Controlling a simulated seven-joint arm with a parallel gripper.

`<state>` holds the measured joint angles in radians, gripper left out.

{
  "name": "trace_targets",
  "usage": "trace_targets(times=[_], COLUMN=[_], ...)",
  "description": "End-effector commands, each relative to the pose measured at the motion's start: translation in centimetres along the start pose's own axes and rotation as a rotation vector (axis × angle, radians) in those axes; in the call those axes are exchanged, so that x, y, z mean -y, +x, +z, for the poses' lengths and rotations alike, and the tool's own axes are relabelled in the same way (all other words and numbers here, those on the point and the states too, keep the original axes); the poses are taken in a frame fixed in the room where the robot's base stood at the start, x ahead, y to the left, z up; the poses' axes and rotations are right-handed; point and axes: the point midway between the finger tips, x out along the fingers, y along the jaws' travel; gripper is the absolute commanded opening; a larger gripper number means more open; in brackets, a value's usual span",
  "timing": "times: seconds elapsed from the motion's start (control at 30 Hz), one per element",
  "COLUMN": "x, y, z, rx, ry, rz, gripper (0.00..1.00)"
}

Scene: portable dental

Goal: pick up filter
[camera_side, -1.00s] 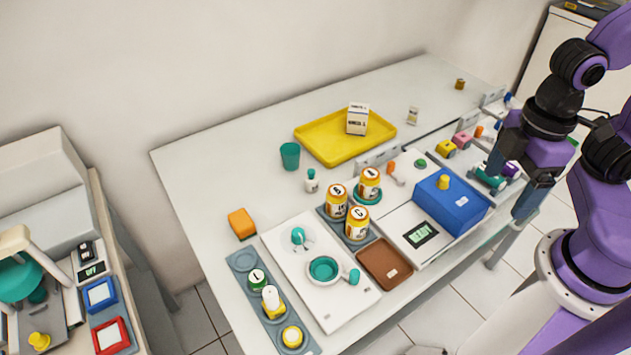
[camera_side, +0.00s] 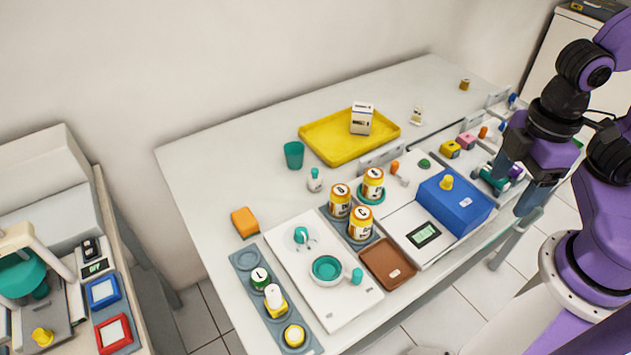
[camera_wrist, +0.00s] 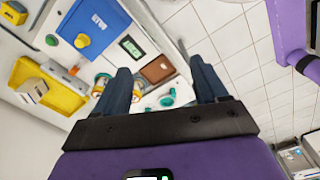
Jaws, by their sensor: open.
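No part is plainly labelled as a filter, so I cannot tell for certain which thing it is. A round teal cup in a white ring (camera_side: 327,269) with a teal-ended side handle sits on the white board (camera_side: 340,308); it may be the filter. A small teal knob-like piece (camera_side: 301,235) stands on the same board. My gripper (camera_side: 515,190) is open and empty, above the right end of the bench, well right of the white board. In the wrist view, my gripper's two fingers (camera_wrist: 160,75) are spread, with the bench beyond them.
A blue box (camera_side: 452,205) and a brown tray (camera_side: 387,264) lie between my gripper and the board. Several orange-labelled jars (camera_side: 361,224) stand behind the tray. A yellow tray (camera_side: 335,143) with a white carton (camera_side: 361,119) is farther back. The bench's back left is clear.

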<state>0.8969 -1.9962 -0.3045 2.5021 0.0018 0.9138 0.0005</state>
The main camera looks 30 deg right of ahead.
Motion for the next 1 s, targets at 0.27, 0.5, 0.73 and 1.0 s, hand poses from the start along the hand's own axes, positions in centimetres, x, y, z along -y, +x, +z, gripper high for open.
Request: trace_targets(times=[0.27,0.5,0.73,1.0], x=[0.0,-1.3,-6.3,-12.5], y=[0.0,0.1,0.8,2.8], z=[0.0,-1.8,-8.1,-15.9], rx=[0.0,0.04,0.198,0.419], ry=[0.0,-0.039,-0.183,-0.362], rz=[0.0,0.036,0.16,0.295], gripper=[0.48,0.48,0.48,0.48])
